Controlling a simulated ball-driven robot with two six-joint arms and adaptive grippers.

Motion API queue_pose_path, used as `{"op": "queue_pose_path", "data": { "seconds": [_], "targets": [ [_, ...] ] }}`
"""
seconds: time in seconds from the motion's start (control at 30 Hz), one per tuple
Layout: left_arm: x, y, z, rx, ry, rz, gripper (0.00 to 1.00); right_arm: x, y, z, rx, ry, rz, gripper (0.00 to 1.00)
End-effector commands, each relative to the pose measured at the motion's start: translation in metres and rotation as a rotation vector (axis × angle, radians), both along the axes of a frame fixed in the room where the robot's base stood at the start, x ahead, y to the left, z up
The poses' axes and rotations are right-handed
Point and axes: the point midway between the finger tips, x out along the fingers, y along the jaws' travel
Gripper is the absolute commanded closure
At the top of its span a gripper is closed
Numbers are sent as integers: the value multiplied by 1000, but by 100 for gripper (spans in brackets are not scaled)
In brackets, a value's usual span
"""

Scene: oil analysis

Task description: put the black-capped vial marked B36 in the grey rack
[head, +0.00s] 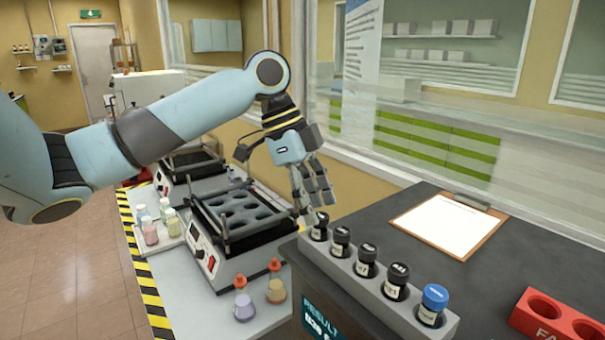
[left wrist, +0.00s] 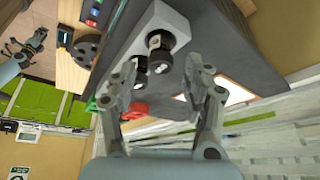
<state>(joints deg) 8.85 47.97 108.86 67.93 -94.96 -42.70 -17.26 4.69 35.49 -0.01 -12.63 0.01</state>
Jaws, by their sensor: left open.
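The grey rack (head: 345,272) stands along the counter's left edge. It holds a row of several black-capped vials, among them the leftmost one (head: 320,226) and one farther right (head: 396,282), plus a blue-capped vial (head: 432,305) at the right end. I cannot read which is marked B36. My left gripper (head: 314,200) is open just above the leftmost black-capped vial. In the left wrist view, a black-capped vial (left wrist: 160,44) at the rack's end shows beyond the open, empty fingers. My right gripper seems to show in the left wrist view (left wrist: 36,40), too small to read.
A red rack (head: 545,305) lies at the counter's right. A clipboard (head: 450,222) lies behind the grey rack, before a glass partition. Left and lower, a bench bears a shaker (head: 240,215), small orange-capped flasks (head: 275,288) and coloured bottles (head: 150,232).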

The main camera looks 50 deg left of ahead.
Motion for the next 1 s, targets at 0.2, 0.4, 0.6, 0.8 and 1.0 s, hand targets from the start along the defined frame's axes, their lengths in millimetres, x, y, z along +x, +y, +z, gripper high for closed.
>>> {"op": "queue_pose_path", "data": {
  "seconds": [0.2,0.4,0.6,0.8,1.0],
  "targets": [
    [-9,19,44,9,-2,0,50,1,3,-15,3,-2,-1,66],
    [-14,28,73,5,-2,1,50,1,5,-22,5,-2,-1,66],
    [-17,31,85,0,-1,0,50,1,4,-23,5,-3,-1,66],
    [-17,31,85,-1,0,0,50,2,3,-23,4,-2,-1,66],
    [-17,31,85,-1,0,0,50,1,1,-23,1,-2,-1,66]
  ]
}}
